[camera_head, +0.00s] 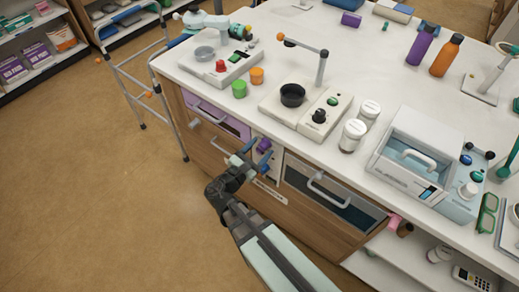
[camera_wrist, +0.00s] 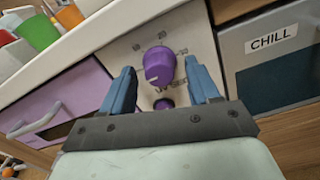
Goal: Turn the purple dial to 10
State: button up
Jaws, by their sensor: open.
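The purple dial (camera_wrist: 158,62) is on a pale upright panel (camera_wrist: 195,30) on the front of the cabinet. Small printed marks surround it, too blurred to read surely, and I cannot tell which one it points at. A smaller purple knob (camera_wrist: 163,103) sits below it, partly hidden by my gripper. In the head view the dial (camera_head: 264,145) shows just right of my gripper (camera_head: 249,154). My gripper (camera_wrist: 158,68) is open, its blue fingers on either side of the dial with gaps visible; contact is not seen.
A purple drawer front (camera_wrist: 62,105) with a handle is left of the panel. A drawer labelled CHILL (camera_wrist: 270,50) is on the right. The white counter (camera_head: 345,50) above bears devices, jars and bottles. A walking frame (camera_head: 140,80) stands at left; floor in front is clear.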

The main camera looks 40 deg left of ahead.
jog(key=shift+w, duration=0.15)
jog(key=c, duration=1)
jog(key=shift+c, duration=0.2)
jog(key=m, duration=0.5)
jog(key=shift+m, duration=0.4)
jog(key=m, duration=0.6)
dwell(0.3)
jog(key=o, duration=1)
